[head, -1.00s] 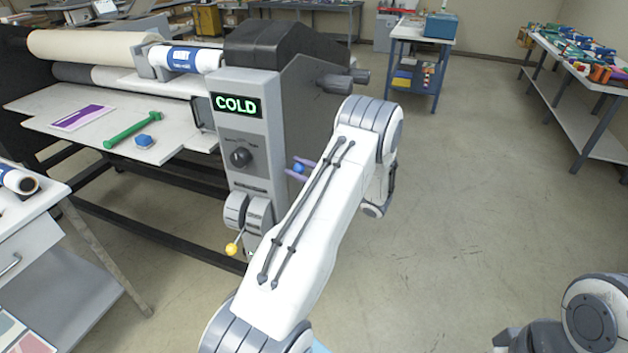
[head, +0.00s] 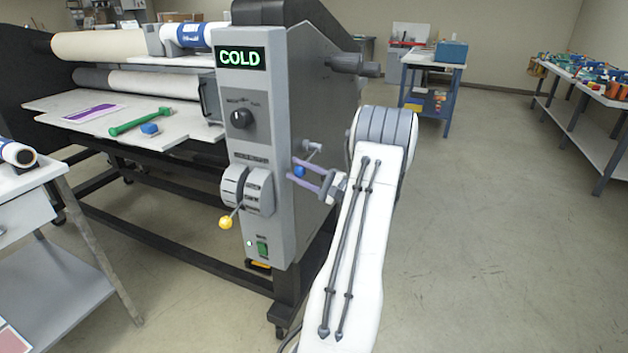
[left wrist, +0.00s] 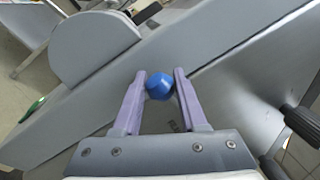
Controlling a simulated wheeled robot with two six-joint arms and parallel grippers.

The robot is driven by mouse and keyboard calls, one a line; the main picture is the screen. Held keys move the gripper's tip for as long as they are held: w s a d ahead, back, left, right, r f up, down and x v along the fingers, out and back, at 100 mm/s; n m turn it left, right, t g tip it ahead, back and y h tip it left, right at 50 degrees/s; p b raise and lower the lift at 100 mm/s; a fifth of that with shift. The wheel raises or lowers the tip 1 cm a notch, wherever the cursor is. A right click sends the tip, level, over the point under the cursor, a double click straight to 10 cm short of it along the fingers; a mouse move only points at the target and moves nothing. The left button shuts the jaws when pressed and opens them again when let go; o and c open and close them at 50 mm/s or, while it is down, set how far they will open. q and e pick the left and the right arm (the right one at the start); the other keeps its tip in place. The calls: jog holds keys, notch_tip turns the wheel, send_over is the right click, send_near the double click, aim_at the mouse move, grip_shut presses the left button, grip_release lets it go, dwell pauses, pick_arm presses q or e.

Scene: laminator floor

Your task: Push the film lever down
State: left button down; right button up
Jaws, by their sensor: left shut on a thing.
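The laminator's grey end panel (head: 265,140) has a "COLD" display. A lever with a yellow ball knob (head: 226,222) hangs from a grey drum on its front face, pointing down and left. My right gripper is out of view.
A green hammer-like tool (head: 140,122) and a blue piece (head: 150,129) lie on the laminator's feed table (head: 185,133). A dark handle (head: 355,66) juts from the upper right side. A side table (head: 20,215) stands at left.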

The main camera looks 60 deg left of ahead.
pick_arm(q)
jog(key=shift+f+n+b, duration=0.3)
jog(key=shift+f, duration=0.05)
jog(key=shift+c, duration=2.3)
grip_release()
jog(key=b+v, duration=0.1)
jog(key=v, duration=0.9)
jog(key=shift+w+b, duration=0.2)
jog(key=shift+b, duration=0.1)
jog(key=shift+d, duration=0.15)
